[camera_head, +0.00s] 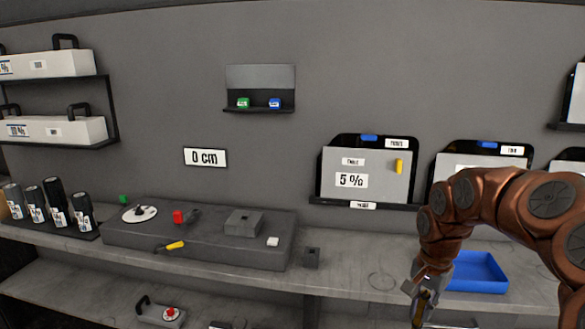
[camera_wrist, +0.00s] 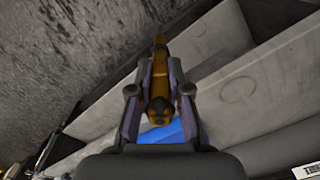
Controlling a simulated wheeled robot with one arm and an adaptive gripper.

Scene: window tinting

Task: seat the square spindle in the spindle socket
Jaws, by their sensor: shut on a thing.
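My gripper (camera_head: 422,300) is at the lower right in the head view, in front of the bench edge. It is shut on a brass-coloured piece, which I take for the square spindle (camera_head: 421,307). In the wrist view the spindle (camera_wrist: 160,108) sits between the two fingers, its far end sticking out past the fingertips. A small dark block with a dark top (camera_head: 311,258) stands on the bench, left of my gripper and well apart from it. It may be the spindle socket, but I cannot tell for sure.
A blue tray (camera_head: 477,272) lies on the bench behind my gripper. A grey raised platform (camera_head: 190,247) holds a disc, a red block, a grey block and a yellow-handled tool. A wall panel marked 5 % (camera_head: 366,175) stands behind. Bench between dark block and tray is clear.

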